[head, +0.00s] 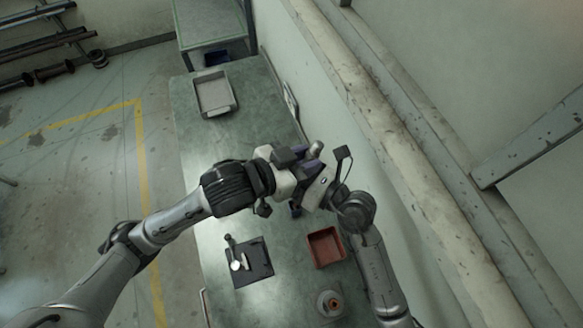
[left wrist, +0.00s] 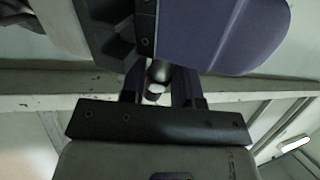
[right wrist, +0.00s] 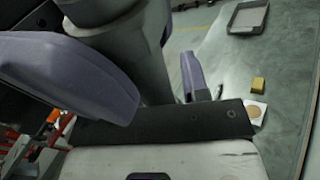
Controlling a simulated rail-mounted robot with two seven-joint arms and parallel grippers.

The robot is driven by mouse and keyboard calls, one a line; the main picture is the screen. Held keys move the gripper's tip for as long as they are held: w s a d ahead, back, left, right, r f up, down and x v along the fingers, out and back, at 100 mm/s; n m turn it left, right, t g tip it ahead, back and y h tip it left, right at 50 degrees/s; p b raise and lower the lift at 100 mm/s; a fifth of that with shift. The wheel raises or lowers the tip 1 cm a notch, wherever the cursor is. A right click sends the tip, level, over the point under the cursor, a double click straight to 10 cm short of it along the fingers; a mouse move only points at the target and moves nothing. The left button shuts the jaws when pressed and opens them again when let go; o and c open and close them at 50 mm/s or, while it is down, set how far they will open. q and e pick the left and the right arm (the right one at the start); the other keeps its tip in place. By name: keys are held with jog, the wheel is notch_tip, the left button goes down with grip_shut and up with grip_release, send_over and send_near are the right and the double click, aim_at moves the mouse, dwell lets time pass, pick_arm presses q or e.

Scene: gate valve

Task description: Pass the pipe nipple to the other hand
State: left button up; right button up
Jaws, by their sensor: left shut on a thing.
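The pipe nipple is a grey metal cylinder; its end shows in the head view (head: 316,148), standing up from between the two grippers. My left gripper (head: 298,172) is shut on it. In the left wrist view the nipple (left wrist: 157,80) sits between the left fingers, with a pale end. My right gripper (head: 318,188) meets the left one from the right. In the right wrist view its purple fingers stand on either side of a wide grey cylinder (right wrist: 145,65), apparently the nipple, with a gap at the right finger. The grippers hide much of the nipple.
Below is a green workbench (head: 195,150). It carries a grey tray (head: 213,93) at the far end, a red bin (head: 326,247), a black mat (head: 252,275) with tools and a round metal part (head: 330,303). The wall ledge (head: 375,110) runs close on the right.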

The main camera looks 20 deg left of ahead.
pick_arm(q)
jog(key=shift+d, duration=0.1)
pick_arm(e)
jog(key=shift+a+r, duration=0.1)
jog(key=c, duration=0.6)
pick_arm(q)
jog(key=o, duration=0.5)
pick_arm(e)
grip_shut()
pick_arm(q)
jog(key=o, duration=0.5)
